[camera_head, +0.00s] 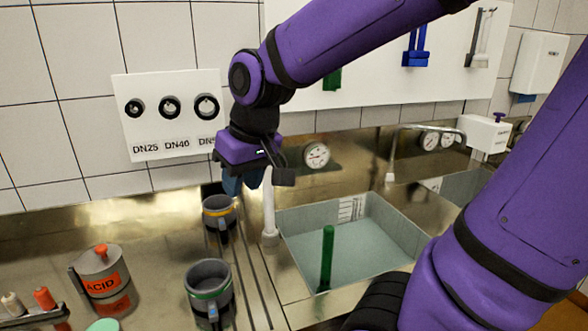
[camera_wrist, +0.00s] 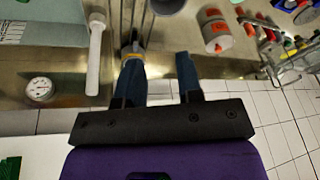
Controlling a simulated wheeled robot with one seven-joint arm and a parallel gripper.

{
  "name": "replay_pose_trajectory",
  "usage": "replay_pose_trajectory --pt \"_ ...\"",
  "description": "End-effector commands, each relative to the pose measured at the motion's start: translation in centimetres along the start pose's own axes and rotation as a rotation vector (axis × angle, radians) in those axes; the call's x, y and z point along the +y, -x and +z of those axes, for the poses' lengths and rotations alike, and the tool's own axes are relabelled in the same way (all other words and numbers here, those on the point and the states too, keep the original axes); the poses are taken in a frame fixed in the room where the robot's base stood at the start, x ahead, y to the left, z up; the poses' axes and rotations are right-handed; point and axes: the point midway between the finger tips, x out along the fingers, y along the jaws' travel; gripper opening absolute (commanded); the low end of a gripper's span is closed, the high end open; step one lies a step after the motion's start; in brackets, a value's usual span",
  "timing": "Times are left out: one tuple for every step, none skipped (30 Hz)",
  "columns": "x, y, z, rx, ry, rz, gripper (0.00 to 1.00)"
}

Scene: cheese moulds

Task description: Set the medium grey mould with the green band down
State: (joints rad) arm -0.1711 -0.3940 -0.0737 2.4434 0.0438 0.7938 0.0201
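The grey mould with the green band (camera_head: 209,295) stands upright on the steel counter at the front, its open top up and its handle towards the camera. Part of a grey mould, probably the same one, shows at the top edge of the wrist view (camera_wrist: 168,5). A grey mould with a yellow band (camera_head: 218,219) stands behind it and is partly hidden by a finger in the wrist view. My gripper (camera_head: 244,183) is in the air above and behind the yellow-banded mould. In the wrist view its fingers (camera_wrist: 159,68) are apart with nothing between them.
A basin (camera_head: 405,230) with a green upright tube (camera_head: 327,258) lies to the right. A white pipe (camera_head: 268,205) rises at its left edge. An acid container (camera_head: 101,279) stands at the left. Bare counter lies between it and the moulds.

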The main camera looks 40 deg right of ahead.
Motion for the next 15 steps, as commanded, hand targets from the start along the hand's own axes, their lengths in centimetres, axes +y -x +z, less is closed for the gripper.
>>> replay_pose_trajectory --pt "0.3 1.1 0.8 0.023 -0.004 0.005 0.34" --pt "0.5 1.6 1.2 0.034 -0.007 0.009 0.34" --pt "0.8 2.3 1.8 0.048 -0.009 0.014 0.34" --pt "0.9 2.7 2.3 0.057 -0.011 0.019 0.34" --pt "1.1 3.2 2.8 0.067 -0.013 0.023 0.34" --pt "1.2 3.8 3.4 0.082 -0.015 0.03 0.34" --pt "1.4 4.2 3.9 0.092 -0.018 0.035 0.34" --pt "1.5 4.7 4.4 0.101 -0.02 0.04 0.34" --pt "1.6 5.1 5.0 0.113 -0.022 0.047 0.34" --pt "1.8 5.4 5.5 0.122 -0.025 0.053 0.34" --pt "1.8 5.7 5.9 0.13 -0.026 0.058 0.34" --pt "1.9 6.1 6.4 0.139 -0.028 0.064 0.34" --pt "2.0 6.3 6.7 0.145 -0.029 0.069 0.34" --pt "2.0 6.5 7.0 0.151 -0.03 0.073 0.34" --pt "2.1 6.7 7.3 0.156 -0.031 0.078 0.34"
